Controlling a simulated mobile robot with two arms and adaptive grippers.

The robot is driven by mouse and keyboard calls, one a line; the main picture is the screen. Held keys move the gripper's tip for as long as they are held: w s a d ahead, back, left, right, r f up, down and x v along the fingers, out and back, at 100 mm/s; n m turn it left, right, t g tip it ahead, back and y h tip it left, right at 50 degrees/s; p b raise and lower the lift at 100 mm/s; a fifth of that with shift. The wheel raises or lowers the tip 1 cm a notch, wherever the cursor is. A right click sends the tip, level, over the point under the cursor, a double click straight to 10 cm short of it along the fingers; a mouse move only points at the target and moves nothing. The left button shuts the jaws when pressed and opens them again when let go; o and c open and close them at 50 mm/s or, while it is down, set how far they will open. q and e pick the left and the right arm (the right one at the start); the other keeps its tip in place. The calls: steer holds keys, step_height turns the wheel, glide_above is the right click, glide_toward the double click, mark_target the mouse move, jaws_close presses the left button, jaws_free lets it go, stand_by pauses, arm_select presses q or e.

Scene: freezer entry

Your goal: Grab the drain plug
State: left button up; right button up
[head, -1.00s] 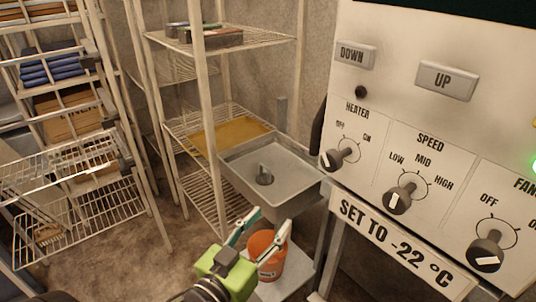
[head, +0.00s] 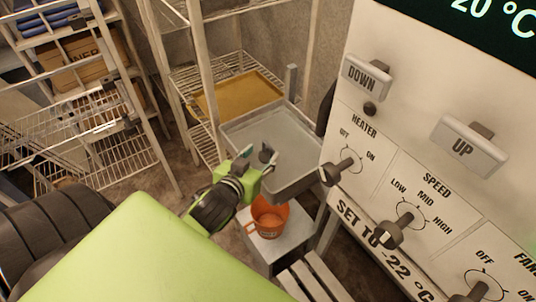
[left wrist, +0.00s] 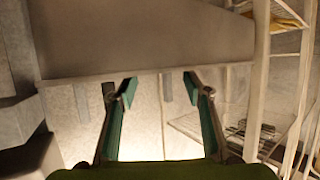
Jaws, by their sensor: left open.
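The drain plug (head: 265,152) is a small dark upright piece in the grey sink basin (head: 300,150). My left gripper (head: 257,157) is at the basin's near left edge, with its fingers close to the plug in the head view. I cannot tell whether they touch it, as the gripper partly covers that spot. In the left wrist view the two teal-padded fingers (left wrist: 158,88) are spread with nothing between them. A broad grey surface (left wrist: 150,40), seemingly the basin's wall, lies beyond them, and the plug is not visible there. My right gripper is not in view.
An orange bucket (head: 269,217) stands on a grey stand (head: 270,248) below the basin. A control panel (head: 425,170) with knobs is close on the right. Wire shelves holding a yellow tray (head: 238,95) stand behind, with another rack (head: 100,130) at left.

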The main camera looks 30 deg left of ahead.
mark_target(267, 161)
arm_select(q)
steer(key=shift+w+a+f, duration=0.15)
steer(key=shift+w+f, duration=0.05)
steer(key=shift+w, duration=0.5)
steer(key=p+x, duration=0.1)
steer(key=x, duration=0.3)
steer(key=shift+f, duration=0.3)
jaws_close()
